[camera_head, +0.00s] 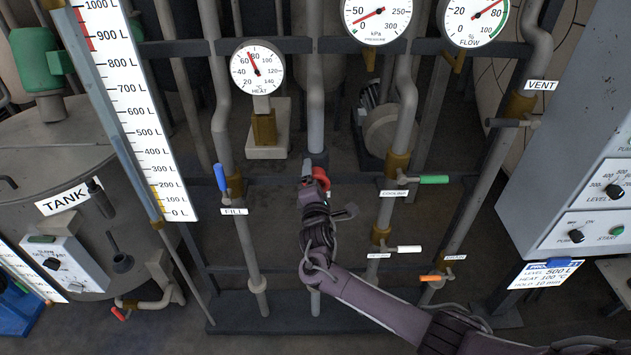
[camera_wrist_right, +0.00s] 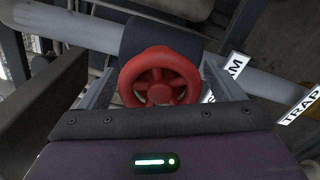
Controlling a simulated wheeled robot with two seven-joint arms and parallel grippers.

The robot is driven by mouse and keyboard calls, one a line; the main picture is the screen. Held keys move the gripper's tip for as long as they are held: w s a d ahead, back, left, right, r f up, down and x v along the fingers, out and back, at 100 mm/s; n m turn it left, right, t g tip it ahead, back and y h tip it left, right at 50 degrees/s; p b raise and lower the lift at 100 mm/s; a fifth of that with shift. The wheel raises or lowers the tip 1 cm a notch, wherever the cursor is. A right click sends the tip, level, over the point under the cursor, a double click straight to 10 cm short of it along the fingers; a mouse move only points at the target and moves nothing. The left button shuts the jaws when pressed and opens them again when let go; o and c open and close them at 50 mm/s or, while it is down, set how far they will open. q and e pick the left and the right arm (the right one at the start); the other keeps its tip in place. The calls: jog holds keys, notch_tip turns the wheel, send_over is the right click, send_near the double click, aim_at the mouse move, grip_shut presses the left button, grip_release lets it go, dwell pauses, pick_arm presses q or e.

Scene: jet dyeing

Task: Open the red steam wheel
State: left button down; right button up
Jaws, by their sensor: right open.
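The red steam wheel (camera_wrist_right: 160,78) is a small spoked handwheel on a dark valve body on a grey pipe. In the right wrist view it sits between the fingers of my right gripper (camera_wrist_right: 165,90), which is open with one finger on each side. I cannot tell whether the fingers touch the rim. In the head view only part of the red wheel (camera_head: 321,178) shows past my right gripper (camera_head: 312,182), which covers the rest. A label ending in "M" (camera_wrist_right: 236,66) stands beside the wheel, partly hidden. My left gripper is not in view.
The blue-handled FILL valve (camera_head: 221,178) is left of the wheel, and the green-handled valve (camera_head: 433,180) is right. White (camera_head: 409,249) and orange (camera_head: 430,278) handles are lower right. The HEAT gauge (camera_head: 257,68) is above left. A TRAP label (camera_wrist_right: 300,104) is near the wheel.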

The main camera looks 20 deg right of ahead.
jog(key=b+v, duration=0.1)
jog(key=v, duration=0.6)
jog(key=shift+s, duration=0.35)
jog(key=shift+a, duration=0.1)
